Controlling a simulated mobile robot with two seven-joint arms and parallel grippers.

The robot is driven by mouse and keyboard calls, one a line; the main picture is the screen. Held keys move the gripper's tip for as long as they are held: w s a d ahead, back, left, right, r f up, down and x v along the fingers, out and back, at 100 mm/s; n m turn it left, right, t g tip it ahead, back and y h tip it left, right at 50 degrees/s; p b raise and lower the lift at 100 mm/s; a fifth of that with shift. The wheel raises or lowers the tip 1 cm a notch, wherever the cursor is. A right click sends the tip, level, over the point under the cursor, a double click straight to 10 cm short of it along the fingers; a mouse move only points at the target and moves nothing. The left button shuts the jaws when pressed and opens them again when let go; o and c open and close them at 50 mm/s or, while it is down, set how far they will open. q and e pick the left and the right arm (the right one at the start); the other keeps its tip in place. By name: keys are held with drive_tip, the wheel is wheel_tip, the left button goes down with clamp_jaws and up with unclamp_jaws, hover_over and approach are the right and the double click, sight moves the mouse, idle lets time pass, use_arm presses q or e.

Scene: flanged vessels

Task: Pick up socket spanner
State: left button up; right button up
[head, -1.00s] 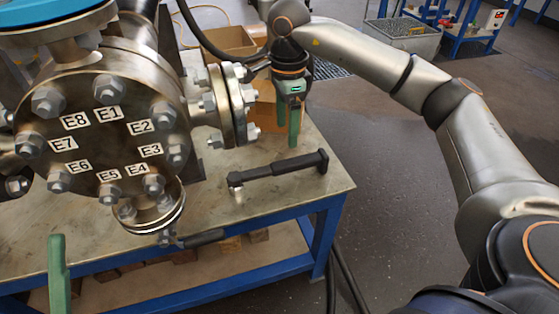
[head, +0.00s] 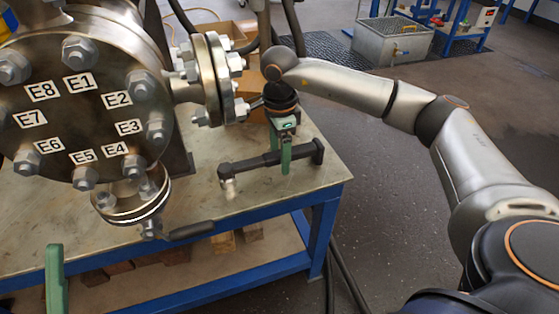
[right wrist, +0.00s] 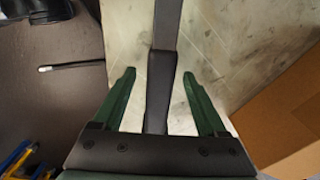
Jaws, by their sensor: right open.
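The socket spanner (head: 247,164) is a black bar with a bright socket at its left end and a crosspiece at its right end. It lies on the metal tabletop near the right front corner. My right gripper (head: 281,155) points down over the handle, open. In the right wrist view the spanner's handle (right wrist: 160,85) runs between the two green fingers of the right gripper (right wrist: 159,75), with gaps on both sides. My left gripper shows only as a green finger (head: 56,280) at the lower left; its opening is hidden.
The flanged vessel (head: 80,125), with labels and large bolts, stands left of the spanner; its side flange (head: 215,80) is close to my right gripper. A dark handle (head: 190,231) juts out below the vessel. A cardboard box (right wrist: 290,120) sits beside the gripper. The blue-framed table (head: 325,215) ends just right of the spanner.

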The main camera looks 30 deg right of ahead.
clamp_jaws()
idle(0.5)
drive_tip(key=shift+r, duration=0.15)
